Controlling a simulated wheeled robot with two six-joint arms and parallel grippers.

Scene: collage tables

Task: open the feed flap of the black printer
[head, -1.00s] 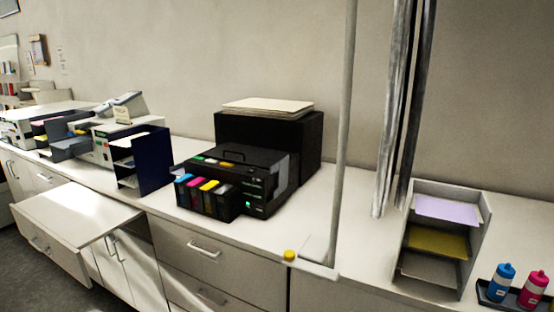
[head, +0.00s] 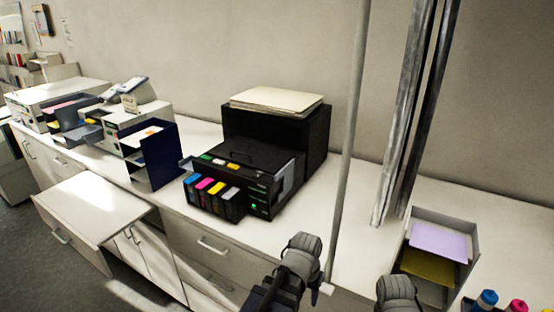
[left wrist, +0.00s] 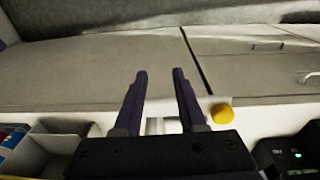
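The black printer (head: 272,203) stands on the white counter at the middle of the head view, with a green light on its front. Colored ink tanks (head: 213,193) sit at its front left. A small handle shows on its dark top; which panel is the feed flap I cannot tell, and none looks raised. My left gripper's fingers are hard to make out in the head view, where its arm reaches up from the bottom, in front of the counter. In the left wrist view the left gripper (left wrist: 160,72) is open and empty. My right gripper's fingers are out of view.
A tall black box with a paper stack (head: 276,102) is behind the printer. A thin pale pole (head: 350,130) rises right of it. A dark blue shelf (head: 160,155) stands left, a tray rack (head: 472,232) right. A yellow knob (left wrist: 222,113) is near the left gripper.

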